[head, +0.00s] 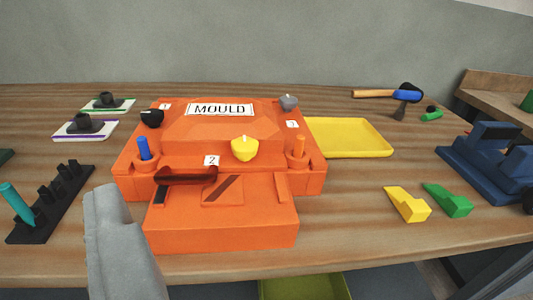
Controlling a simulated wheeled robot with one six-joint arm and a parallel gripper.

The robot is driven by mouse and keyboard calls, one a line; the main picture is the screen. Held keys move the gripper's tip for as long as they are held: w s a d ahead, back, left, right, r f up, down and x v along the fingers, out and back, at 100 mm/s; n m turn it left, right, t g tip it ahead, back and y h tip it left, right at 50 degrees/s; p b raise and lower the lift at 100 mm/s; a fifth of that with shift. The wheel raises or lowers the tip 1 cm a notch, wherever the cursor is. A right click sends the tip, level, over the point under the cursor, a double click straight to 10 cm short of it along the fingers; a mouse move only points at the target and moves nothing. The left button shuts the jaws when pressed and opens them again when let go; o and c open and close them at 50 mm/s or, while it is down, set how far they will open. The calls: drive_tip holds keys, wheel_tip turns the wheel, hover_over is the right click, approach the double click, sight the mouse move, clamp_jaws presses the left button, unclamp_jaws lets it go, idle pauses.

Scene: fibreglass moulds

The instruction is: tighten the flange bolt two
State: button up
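The orange mould (222,228) sits on the wooden table, with a MOULD label on its top. The tag marked 2 (212,161) stands on its front flange. Just right of that tag is a yellow knob-like bolt (244,149) with a small white mark on top. A black bolt (152,118) is by tag 1, and a grey bolt (288,102) is at the back right, near another tag.
A yellow tray (349,138) lies right of the mould. A hammer (390,96) lies behind it. Yellow (407,204) and green (448,200) wedges lie front right, by a blue fixture (490,150). A black rack (50,203) stands left.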

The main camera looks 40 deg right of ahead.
drive_tip(key=w+d+f+m+g+h, duration=0.25)
drive_tip(key=d+f, duration=0.35)
drive_tip(key=d, duration=0.5)
drive_tip(key=g, duration=0.1)
approach(248, 148)
drive_tip(key=x, duration=0.8)
drive_tip(key=shift+w+d+f, duration=0.1)
drive_tip(key=shift+w, duration=0.15)
drive_tip(key=c, duration=1)
drive_tip(key=shift+o, duration=0.2)
